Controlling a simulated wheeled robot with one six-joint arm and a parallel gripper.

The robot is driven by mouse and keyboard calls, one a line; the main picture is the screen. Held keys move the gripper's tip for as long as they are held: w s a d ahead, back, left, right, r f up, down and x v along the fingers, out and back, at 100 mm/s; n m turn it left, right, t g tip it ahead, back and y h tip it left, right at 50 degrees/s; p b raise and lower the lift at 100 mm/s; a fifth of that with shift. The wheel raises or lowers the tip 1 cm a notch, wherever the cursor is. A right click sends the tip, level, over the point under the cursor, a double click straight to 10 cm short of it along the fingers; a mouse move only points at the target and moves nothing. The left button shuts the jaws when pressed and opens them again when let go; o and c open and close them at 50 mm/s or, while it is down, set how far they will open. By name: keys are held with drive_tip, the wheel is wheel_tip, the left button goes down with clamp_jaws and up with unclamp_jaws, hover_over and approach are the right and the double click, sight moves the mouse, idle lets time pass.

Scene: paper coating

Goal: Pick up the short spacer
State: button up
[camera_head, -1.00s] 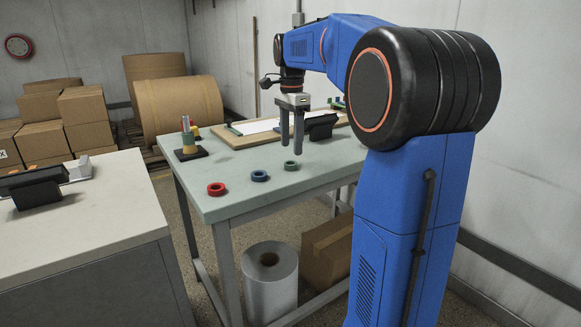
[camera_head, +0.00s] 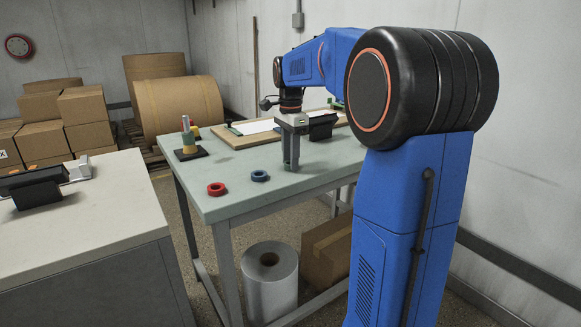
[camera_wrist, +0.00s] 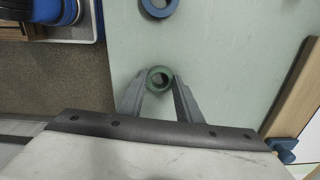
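A blue ring (camera_head: 260,176) and a red ring (camera_head: 217,189) lie flat on the table to the left. No label shows which ring is the short spacer.
The pale green table (camera_head: 240,205) is clear around the rings. A small stand with a post (camera_head: 188,145) is at its back left. A wooden board with white paper (camera_head: 243,139) and a black device (camera_head: 322,125) lie behind my gripper. A white counter (camera_head: 90,225) stands left.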

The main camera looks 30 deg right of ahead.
drive_tip(key=shift+c, duration=0.7)
drive_tip(key=shift+r, duration=0.1)
